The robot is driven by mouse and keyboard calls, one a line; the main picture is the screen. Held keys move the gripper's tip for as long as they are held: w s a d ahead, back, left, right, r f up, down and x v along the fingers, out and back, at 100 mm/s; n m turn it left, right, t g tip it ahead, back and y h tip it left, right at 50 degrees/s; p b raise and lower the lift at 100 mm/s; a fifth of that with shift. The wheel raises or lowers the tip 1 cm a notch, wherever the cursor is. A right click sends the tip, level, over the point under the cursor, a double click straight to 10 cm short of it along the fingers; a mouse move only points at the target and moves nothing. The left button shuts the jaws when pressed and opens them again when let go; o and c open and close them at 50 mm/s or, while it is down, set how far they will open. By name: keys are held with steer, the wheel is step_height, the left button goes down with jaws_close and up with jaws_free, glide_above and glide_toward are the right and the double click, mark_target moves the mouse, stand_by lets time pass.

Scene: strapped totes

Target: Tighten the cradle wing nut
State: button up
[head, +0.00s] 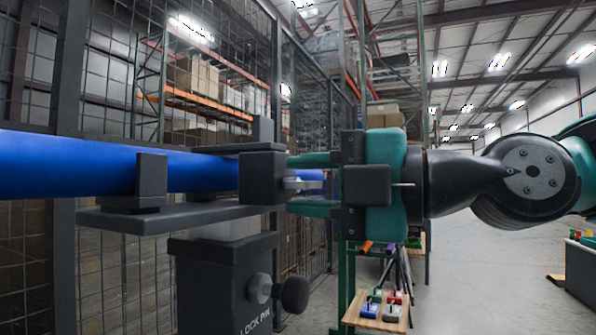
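The cradle (160,218) is a dark grey shelf with upright blocks, and a long blue tube (90,166) lies in it. A dark clamp block (262,178) stands at the tube's near side. My gripper (291,183) comes in from the right, level, with teal fingers above and below the wing nut.
A dark post (225,285) marked LOCK PIN holds up the cradle, with a black round knob (293,294) on its right. A wire mesh fence (110,90) stands behind. A low wooden bench (376,325) with small coloured items is below my gripper. Open floor lies at right.

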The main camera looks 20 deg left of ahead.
jaws_close()
